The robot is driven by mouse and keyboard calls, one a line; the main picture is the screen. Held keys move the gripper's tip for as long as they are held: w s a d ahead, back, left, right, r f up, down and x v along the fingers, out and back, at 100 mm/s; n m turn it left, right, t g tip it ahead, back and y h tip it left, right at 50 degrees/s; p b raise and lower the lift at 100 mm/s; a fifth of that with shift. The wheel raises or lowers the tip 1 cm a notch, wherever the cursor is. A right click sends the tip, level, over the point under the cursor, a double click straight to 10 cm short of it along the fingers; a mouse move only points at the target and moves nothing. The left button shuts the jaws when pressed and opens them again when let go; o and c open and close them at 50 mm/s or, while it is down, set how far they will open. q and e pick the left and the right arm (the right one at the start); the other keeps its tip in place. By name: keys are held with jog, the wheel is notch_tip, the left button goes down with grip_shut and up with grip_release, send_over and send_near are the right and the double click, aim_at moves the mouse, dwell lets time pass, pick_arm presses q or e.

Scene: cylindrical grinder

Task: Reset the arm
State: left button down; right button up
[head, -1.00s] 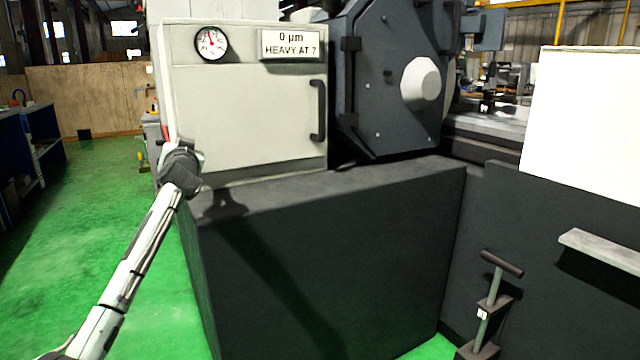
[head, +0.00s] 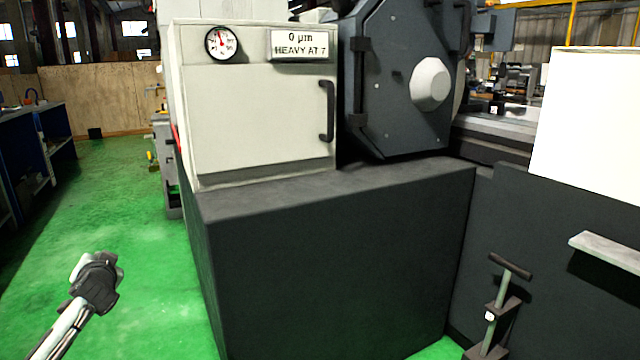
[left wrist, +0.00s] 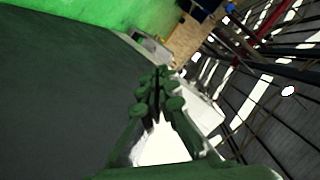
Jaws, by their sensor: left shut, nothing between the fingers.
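My left arm comes in from the lower left of the head view, with its left gripper (head: 95,283) over the green floor, left of the machine's dark base and apart from it. In the left wrist view the fingers of the left gripper (left wrist: 160,72) are together, with nothing held. My right gripper is not in view.
The grinder's dark base (head: 335,270) carries a pale cabinet (head: 255,110) with a dial gauge (head: 221,42) and a sign (head: 303,44). A T-handled lever (head: 497,300) and a grey shelf (head: 606,252) are at right. Blue benches (head: 30,150) stand left. Green floor between is clear.

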pick_arm(q)
jog(key=s+d+f+m+g+h, duration=0.1)
jog(key=s+d+f+g, duration=0.1)
jog(key=s+f, duration=0.75)
jog(key=s+d+f+m+g+h, duration=0.1)
jog(key=s+d+f+g, duration=0.15)
jog(key=s+f, duration=0.7)
jog(key=s+d+f+m+g+h, duration=0.15)
jog(key=s+f, duration=0.25)
jog(key=s, duration=0.5)
jog(key=s+d+f+g+h, duration=0.1)
jog(key=s+d+f+g, duration=0.2)
jog(key=s, duration=0.6)
jog(key=s+d+f+n+h, duration=0.1)
jog(key=d+f, duration=0.2)
jog(key=d, duration=0.5)
jog(key=s+d+f+n+h, duration=0.1)
jog(key=d+f+n+h, duration=0.1)
jog(key=d, duration=0.6)
jog(key=shift+s+f, duration=0.2)
jog(key=shift+f, duration=0.35)
